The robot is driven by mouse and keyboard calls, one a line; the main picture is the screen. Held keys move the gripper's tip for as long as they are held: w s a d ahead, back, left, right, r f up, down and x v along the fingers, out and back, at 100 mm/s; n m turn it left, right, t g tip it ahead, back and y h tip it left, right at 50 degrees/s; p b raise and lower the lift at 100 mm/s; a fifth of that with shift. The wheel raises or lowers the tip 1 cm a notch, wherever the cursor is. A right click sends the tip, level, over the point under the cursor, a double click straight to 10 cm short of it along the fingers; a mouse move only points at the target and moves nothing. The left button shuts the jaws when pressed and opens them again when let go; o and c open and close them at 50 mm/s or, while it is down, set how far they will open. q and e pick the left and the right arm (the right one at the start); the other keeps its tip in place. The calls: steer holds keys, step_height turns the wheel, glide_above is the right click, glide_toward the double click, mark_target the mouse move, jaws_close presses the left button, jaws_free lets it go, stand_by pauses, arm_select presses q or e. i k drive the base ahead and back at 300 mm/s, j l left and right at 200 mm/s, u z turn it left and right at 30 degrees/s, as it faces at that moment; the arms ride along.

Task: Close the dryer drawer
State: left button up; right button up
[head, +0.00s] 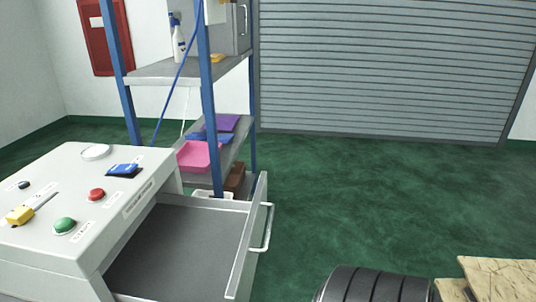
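The dryer (95,220) is a white box-shaped machine at the lower left in the head view. Its drawer (185,240) is pulled out to the right and stands open. The drawer's grey inside floor shows and looks empty. The upright drawer front (246,240) carries a pale bar handle (265,230) on its outer side. The drawer's near end is cut off by the bottom edge of the picture. Neither of my grippers is in view.
A blue-post shelf (208,110) with bottles and coloured trays stands behind the dryer. The green floor (380,190) right of the drawer is clear. A black ribbed round thing (372,285) and a tan wooden-looking block (500,280) are at lower right. A grey shutter (390,65) closes the back.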

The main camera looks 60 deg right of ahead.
mark_target(179, 247)
steer(key=z, duration=1.75)
